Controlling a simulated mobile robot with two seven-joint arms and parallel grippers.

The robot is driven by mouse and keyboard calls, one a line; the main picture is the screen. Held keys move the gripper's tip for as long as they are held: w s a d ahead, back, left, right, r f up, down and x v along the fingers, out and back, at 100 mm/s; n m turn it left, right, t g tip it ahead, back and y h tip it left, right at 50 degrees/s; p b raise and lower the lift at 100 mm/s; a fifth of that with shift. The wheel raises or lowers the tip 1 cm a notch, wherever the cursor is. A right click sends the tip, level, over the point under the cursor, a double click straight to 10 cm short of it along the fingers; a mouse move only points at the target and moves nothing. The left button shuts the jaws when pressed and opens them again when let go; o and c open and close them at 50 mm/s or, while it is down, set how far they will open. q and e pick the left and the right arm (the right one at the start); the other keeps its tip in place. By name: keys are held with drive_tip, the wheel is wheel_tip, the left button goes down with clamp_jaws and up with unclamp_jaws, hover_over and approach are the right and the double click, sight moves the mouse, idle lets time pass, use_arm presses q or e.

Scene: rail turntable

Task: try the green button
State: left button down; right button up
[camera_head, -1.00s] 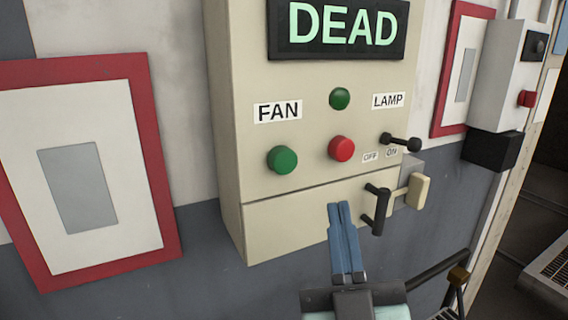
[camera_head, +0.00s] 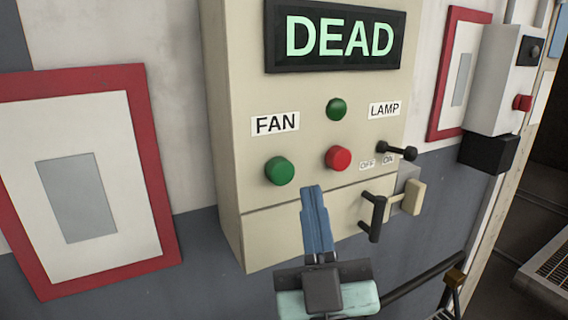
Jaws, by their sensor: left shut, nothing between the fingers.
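A cream control box (camera_head: 232,130) on the wall carries a dark display (camera_head: 336,35) reading DEAD in green letters. A larger green button (camera_head: 279,171) sits below the FAN label (camera_head: 275,123). A smaller green button (camera_head: 336,109) sits higher, to the left of the LAMP label (camera_head: 384,109). A red button (camera_head: 338,158) is between them and lower. My left gripper (camera_head: 312,190) is shut and empty, its blue fingers pointing up in front of the box, below and right of the larger green button. Contact with the box cannot be told. My right gripper is not in view.
A black lever (camera_head: 397,151) is by the OFF and ON labels. A dark handle (camera_head: 375,217) and a cream handle (camera_head: 414,197) stick out lower right. A red-framed panel (camera_head: 155,160) hangs left; a grey box with a red button (camera_head: 522,103) is at right.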

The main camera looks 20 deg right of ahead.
sight(287, 162)
use_arm(q)
drive_tip(key=shift+w+a, duration=0.15)
drive_tip(key=shift+w, duration=1.75)
drive_tip(key=shift+w, duration=0.15)
idle(0.5)
drive_tip(key=shift+w, duration=0.3)
drive_tip(key=shift+w+a, duration=0.1)
drive_tip(key=shift+w, duration=0.35)
idle(0.8)
drive_tip(key=shift+s, duration=0.15)
drive_tip(key=shift+s+b, duration=0.65)
drive_tip(key=shift+s, duration=0.05)
